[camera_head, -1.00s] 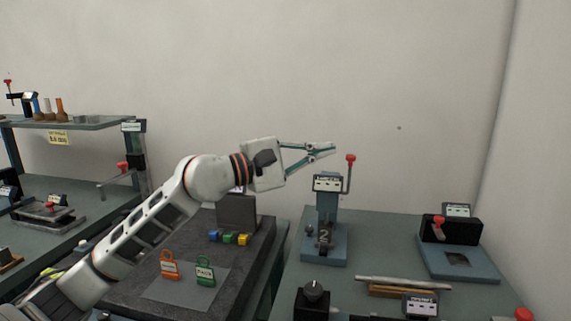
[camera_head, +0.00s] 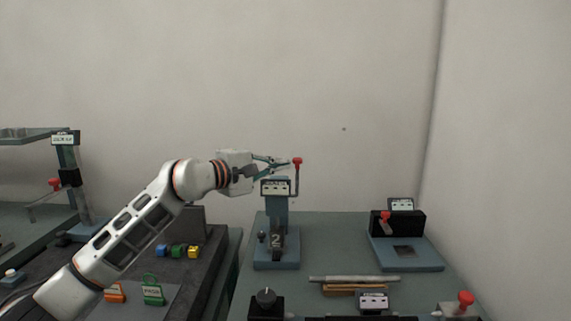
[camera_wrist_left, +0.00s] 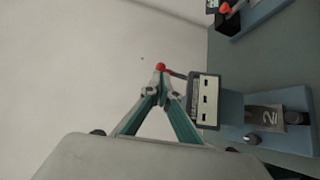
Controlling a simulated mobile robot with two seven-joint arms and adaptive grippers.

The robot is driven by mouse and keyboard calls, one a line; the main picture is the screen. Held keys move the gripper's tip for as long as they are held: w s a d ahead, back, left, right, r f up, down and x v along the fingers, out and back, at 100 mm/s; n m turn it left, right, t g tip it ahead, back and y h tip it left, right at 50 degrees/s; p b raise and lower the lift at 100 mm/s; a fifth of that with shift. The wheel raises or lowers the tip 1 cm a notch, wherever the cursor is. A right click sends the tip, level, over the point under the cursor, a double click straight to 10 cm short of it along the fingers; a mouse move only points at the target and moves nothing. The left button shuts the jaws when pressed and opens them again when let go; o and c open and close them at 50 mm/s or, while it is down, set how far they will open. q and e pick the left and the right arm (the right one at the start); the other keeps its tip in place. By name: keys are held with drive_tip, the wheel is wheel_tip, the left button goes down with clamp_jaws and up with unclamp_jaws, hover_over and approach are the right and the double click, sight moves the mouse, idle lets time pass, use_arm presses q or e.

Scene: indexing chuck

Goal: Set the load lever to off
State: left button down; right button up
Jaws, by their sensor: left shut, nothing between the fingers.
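A lever with a red ball knob (camera_head: 297,161) stands upright at the right side of the labelled head of a blue post. The post carries a block marked "2" (camera_head: 276,240). The label is too small to read, so I cannot tell for sure that this is the load lever. My left gripper (camera_head: 287,163) is shut and empty, its fingertips just left of the knob. In the left wrist view the red knob (camera_wrist_left: 161,66) shows right at the fingertips (camera_wrist_left: 160,78); I cannot tell whether they touch. My right gripper is out of view.
A black fixture (camera_head: 408,224) with a red-knobbed lever stands at the right on a blue base. Coloured blocks (camera_head: 177,251) sit on the left bench.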

use_arm(q)
drive_tip(key=shift+x, duration=0.85)
drive_tip(key=shift+w+d, duration=0.15)
use_arm(e)
drive_tip(key=shift+w+r, duration=0.2)
drive_tip(key=shift+w, duration=0.05)
use_arm(q)
drive_tip(key=shift+r, duration=0.15)
use_arm(e)
drive_tip(key=shift+r, duration=0.1)
use_arm(q)
drive_tip(key=shift+w+r, duration=0.25)
drive_tip(key=shift+w+r+g+p, duration=0.15)
drive_tip(key=shift+w+g+p, duration=0.1)
drive_tip(key=shift+g+p, duration=0.2)
drive_tip(key=shift+w+n, duration=0.2)
drive_tip(key=shift+n, duration=0.2)
drive_tip(key=shift+w+f+y, duration=0.15)
drive_tip(key=shift+f+y, duration=0.1)
drive_tip(key=shift+y, duration=0.05)
use_arm(e)
drive_tip(key=shift+s+a, duration=0.15)
drive_tip(key=shift+s, duration=0.35)
